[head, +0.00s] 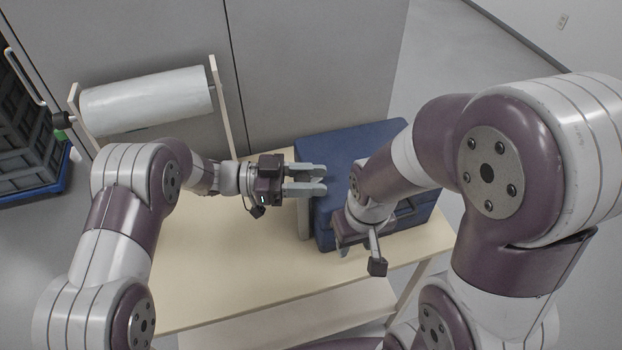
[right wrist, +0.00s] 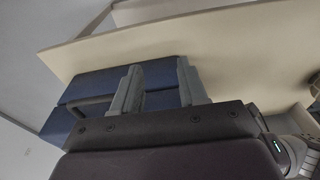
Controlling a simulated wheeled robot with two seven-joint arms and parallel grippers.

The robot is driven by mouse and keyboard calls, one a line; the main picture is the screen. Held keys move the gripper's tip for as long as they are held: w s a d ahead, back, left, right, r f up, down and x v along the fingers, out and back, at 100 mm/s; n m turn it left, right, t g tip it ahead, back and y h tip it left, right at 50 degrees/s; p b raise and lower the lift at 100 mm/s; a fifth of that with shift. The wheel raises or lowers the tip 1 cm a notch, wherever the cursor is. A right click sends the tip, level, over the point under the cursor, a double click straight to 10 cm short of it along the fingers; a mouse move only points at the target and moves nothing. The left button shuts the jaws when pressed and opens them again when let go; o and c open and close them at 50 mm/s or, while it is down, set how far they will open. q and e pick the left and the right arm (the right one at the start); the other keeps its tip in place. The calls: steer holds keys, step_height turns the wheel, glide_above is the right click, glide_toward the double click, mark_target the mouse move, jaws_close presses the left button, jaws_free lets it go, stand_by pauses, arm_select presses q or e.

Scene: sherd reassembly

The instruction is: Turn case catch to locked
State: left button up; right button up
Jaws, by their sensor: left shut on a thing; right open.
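The blue case (head: 345,140) lies on the table and also shows in the right wrist view (right wrist: 95,85). Its dark handle (right wrist: 92,104) is on the front face. I cannot make out the catch; my right wrist and gripper cover part of that face. My left gripper (head: 324,180) is at the case's left edge, its fingers pointing right over the case. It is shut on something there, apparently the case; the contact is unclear. My right gripper (right wrist: 160,75) is open with nothing visible between its fingers, in front of the case; the case shows behind them.
The pale table (head: 230,270) is bare left of and in front of the case. A white roll (head: 147,100) hangs on a wooden stand at the back left. Dark crates (head: 25,140) stand at far left.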

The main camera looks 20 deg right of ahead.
arm_select(q)
steer(key=shift+s+a+f+m+g+y+b, duration=0.15)
steer(key=shift+m+g+y+b, duration=0.45)
steer(key=shift+m+g+y, duration=0.8)
steer(key=shift+s+a+r+m+g+y+b, duration=0.15)
steer(key=shift+m+g+y+b, duration=0.65)
steer(key=shift+g, duration=1.2)
steer(key=shift+s+m+g, duration=0.1)
steer(key=shift+m+g, duration=0.2)
steer(key=shift+m, duration=0.2)
steer(key=o, duration=0.9)
steer(key=shift+d, duration=0.1)
steer(key=shift+o, duration=0.2)
